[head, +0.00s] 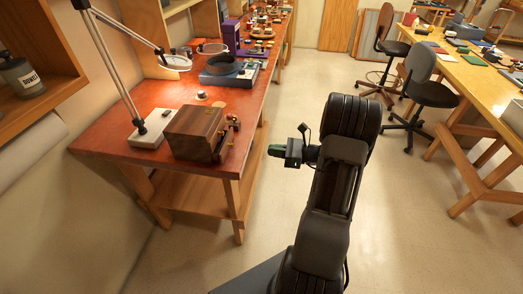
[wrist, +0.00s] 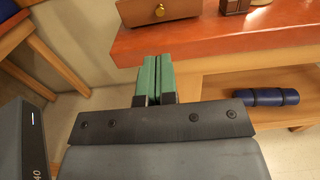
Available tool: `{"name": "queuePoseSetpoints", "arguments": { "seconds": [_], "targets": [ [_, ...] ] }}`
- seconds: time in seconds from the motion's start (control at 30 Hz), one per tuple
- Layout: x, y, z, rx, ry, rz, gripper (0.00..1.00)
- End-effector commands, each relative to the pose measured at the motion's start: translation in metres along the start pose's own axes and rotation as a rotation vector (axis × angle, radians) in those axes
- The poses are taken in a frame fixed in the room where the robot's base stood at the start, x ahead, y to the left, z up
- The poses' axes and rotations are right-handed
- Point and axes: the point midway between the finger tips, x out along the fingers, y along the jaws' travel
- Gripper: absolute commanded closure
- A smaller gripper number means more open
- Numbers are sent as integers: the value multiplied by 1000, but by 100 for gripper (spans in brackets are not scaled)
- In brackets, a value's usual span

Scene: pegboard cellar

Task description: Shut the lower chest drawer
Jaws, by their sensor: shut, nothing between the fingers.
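A small dark wooden chest (head: 193,132) stands on the red-topped bench near its front corner. Its drawer side faces right, where a drawer part with brass knobs (head: 230,127) juts out from the body. I cannot tell clearly from here which drawer it is. In the wrist view, a brown drawer front with a round brass knob (wrist: 158,11) shows at the top edge, cut off by the frame. My gripper (head: 273,150) is shut and empty, to the right of the chest and apart from it. Its green fingers (wrist: 156,66) lie together in the wrist view, below the drawer front.
The red bench top (wrist: 220,37) has a thick edge beyond my fingers. A dark blue roll (wrist: 268,97) lies on the shelf beneath. A lamp base (head: 152,128) stands beside the chest. The aisle floor is open up to the stools (head: 425,90) at right.

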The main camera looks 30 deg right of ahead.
Motion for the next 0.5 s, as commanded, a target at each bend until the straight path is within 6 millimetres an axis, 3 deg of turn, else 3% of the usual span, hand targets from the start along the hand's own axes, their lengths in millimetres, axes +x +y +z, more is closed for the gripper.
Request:
{"name": "queuePoseSetpoints", "arguments": {
  "seconds": [0.17,0.33,0.5],
  "targets": [
    [-15,-1,0,-15,3,-1,100],
    [-16,-1,26,-120,79,27,100],
    [-15,2,41,-102,240,27,100]
  ]
}}
